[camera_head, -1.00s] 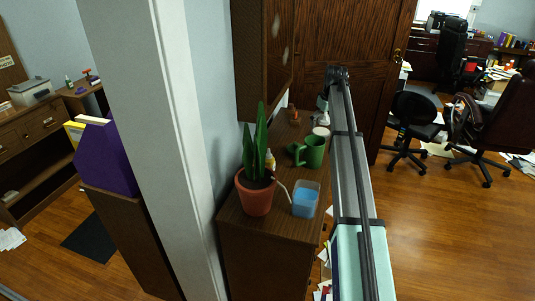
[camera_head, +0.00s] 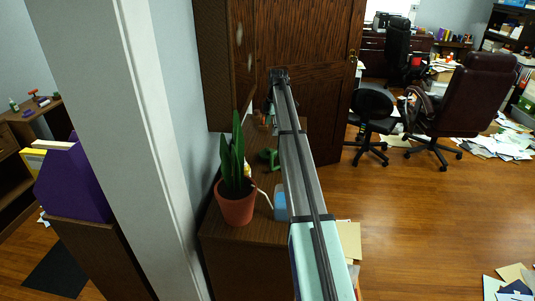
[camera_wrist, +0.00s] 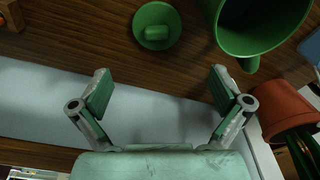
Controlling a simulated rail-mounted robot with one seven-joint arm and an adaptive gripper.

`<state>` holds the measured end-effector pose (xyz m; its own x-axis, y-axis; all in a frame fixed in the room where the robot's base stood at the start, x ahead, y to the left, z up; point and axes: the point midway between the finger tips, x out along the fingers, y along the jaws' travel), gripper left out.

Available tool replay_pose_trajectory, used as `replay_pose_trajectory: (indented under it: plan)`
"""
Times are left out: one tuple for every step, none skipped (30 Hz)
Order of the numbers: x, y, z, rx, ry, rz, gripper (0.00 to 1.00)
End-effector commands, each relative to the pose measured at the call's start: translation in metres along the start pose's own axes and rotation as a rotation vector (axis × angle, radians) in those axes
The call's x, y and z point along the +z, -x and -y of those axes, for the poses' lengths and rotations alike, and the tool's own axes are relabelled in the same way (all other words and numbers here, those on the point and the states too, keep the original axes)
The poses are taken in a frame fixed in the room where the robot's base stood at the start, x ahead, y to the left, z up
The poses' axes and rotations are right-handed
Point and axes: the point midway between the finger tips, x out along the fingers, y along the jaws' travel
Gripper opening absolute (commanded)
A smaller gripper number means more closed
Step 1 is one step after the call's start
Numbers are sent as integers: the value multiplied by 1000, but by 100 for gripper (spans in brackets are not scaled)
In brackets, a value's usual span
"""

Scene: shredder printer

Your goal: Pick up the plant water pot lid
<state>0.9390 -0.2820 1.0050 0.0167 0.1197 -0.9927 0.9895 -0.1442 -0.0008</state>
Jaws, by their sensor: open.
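The plant water pot lid (camera_wrist: 157,25), a green disc with a raised knob, lies on the brown wooden cabinet top in the wrist view. The green water pot (camera_wrist: 262,22) stands to its right, apart from it, partly cut off by the frame edge. In the head view only part of the green pot (camera_head: 268,157) shows beside my arm, and I cannot make out the lid. My gripper (camera_wrist: 160,92) is open and empty. In the wrist picture its fingers are below the lid, apart from it, with the cabinet's edge and pale wall behind them.
A terracotta pot (camera_head: 236,206) with a tall green plant stands on the cabinet top (camera_head: 245,232). A blue container (camera_head: 280,204) is beside it, partly behind my arm. A pale wall post (camera_head: 150,120) stands left of the cabinet. Open wooden floor (camera_head: 430,220) lies to the right.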

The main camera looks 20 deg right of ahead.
Motion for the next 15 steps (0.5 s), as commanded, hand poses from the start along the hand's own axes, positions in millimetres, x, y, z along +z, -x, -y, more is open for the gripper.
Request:
replay_pose_trajectory:
  plan:
    - [-1, -9, 1, -2, 0, 0, 100]
    - [-1, -15, 2, -3, 0, 0, 100]
    - [-1, -22, 1, -2, -1, 0, 100]
    - [0, -28, 1, -1, -1, 0, 100]
    - [0, -34, 1, -2, -1, 0, 100]
    - [0, -40, 1, -2, -1, 0, 100]
    - [0, -45, 1, -1, -1, 0, 100]
    - [0, -49, 0, 0, -1, 0, 100]
    - [0, -53, 0, 0, -1, 0, 100]
    - [0, -57, 0, -1, -1, 0, 100]
    - [0, -59, 0, -1, -1, 0, 100]
    - [0, -62, 0, 0, -2, 0, 100]
    - [0, -64, 0, 0, -2, 0, 100]
    - [0, -64, 0, 0, -2, 0, 100]
    - [0, -66, 0, 1, -2, 0, 100]
